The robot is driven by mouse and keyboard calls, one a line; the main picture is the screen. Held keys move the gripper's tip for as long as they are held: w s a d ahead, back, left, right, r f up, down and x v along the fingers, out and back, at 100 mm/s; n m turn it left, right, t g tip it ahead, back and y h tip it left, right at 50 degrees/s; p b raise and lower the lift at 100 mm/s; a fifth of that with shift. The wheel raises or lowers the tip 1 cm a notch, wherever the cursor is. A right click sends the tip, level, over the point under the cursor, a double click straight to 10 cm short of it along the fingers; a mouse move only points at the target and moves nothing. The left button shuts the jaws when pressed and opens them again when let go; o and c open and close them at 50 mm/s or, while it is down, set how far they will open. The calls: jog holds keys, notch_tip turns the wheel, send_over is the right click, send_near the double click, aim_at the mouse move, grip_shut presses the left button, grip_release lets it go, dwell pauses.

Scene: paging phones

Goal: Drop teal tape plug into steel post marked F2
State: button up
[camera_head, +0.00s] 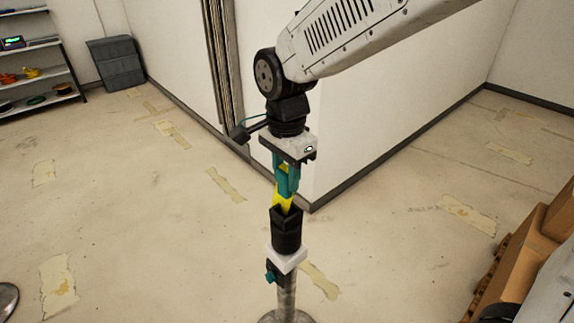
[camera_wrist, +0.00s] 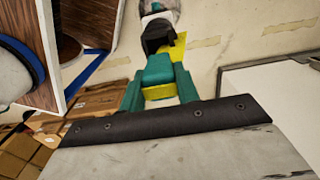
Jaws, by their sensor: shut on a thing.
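My gripper (camera_head: 288,180) has teal fingers and is shut on the teal tape plug, whose teal block and yellow part show between the fingers in the wrist view (camera_wrist: 159,70). In the head view, yellow shows just below the fingers, at the mouth of a black socket (camera_head: 287,236). The socket tops a steel post (camera_head: 287,297) with a white collar and a small teal knob. The plug is over the socket's mouth; I cannot tell how far inside it is. The socket also shows past the plug in the wrist view (camera_wrist: 156,38). No F2 mark is readable.
A white wall corner (camera_head: 312,205) stands close behind the post. Cardboard boxes (camera_head: 545,245) are at the right. A shelf unit (camera_head: 40,78) and a grey bin (camera_head: 115,64) are at the far left.

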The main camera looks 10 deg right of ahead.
aim_at(286, 197)
jog(key=shift+a+f, duration=0.1)
jog(key=shift+f, duration=2.95)
jog(key=shift+s+f, duration=0.1)
jog(key=shift+f, duration=0.1)
jog(key=shift+r, duration=0.25)
jog(key=shift+r, duration=0.6)
jog(key=shift+f, duration=0.6)
jog(key=shift+r, duration=0.6)
jog(key=shift+f, duration=0.8)
dwell(0.9)
jog(key=o, duration=0.7)
